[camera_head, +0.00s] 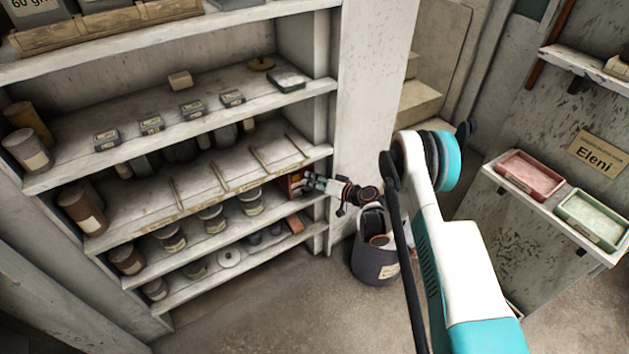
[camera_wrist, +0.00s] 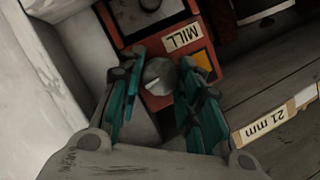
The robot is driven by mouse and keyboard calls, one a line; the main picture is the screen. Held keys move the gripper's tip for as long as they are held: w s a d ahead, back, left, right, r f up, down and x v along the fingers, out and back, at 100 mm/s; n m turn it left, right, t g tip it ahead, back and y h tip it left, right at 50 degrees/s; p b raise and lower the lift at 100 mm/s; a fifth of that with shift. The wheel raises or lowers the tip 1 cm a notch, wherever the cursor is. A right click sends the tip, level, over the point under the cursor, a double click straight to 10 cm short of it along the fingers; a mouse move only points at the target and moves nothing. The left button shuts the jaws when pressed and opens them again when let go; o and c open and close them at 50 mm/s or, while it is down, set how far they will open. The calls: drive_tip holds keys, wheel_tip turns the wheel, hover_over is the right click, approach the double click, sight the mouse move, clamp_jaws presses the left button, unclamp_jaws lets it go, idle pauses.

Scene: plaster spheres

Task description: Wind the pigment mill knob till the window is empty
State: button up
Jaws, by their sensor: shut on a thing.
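The pigment mill is a red box marked MILL (camera_wrist: 160,102), seen upside down in the wrist view. In the head view the mill (camera_head: 294,186) sits at the right end of a shelf. Its round grey knob (camera_wrist: 159,75) has a pale pointer mark and lies between my fingertips. My gripper (camera_wrist: 160,82) is shut on the knob; in the head view my gripper (camera_head: 307,183) reaches in from the right. An orange square (camera_wrist: 204,60) shows on the mill's face near the label. A pale dial-like panel (camera_wrist: 130,16) is partly cut off; I cannot tell which is the window.
A shelf post (camera_head: 318,215) stands close to my gripper. A shelf label reading 21 mm (camera_wrist: 278,118) is on the board edge. Jars (camera_head: 250,202) stand on the shelf below. A dark bin (camera_head: 374,262) is on the floor under my arm.

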drive_tip(key=shift+m+y, duration=0.5)
drive_tip(key=shift+m, duration=0.2)
drive_tip(key=o, duration=1.1)
drive_tip(key=shift+d, duration=0.1)
drive_tip(key=shift+c, duration=0.2)
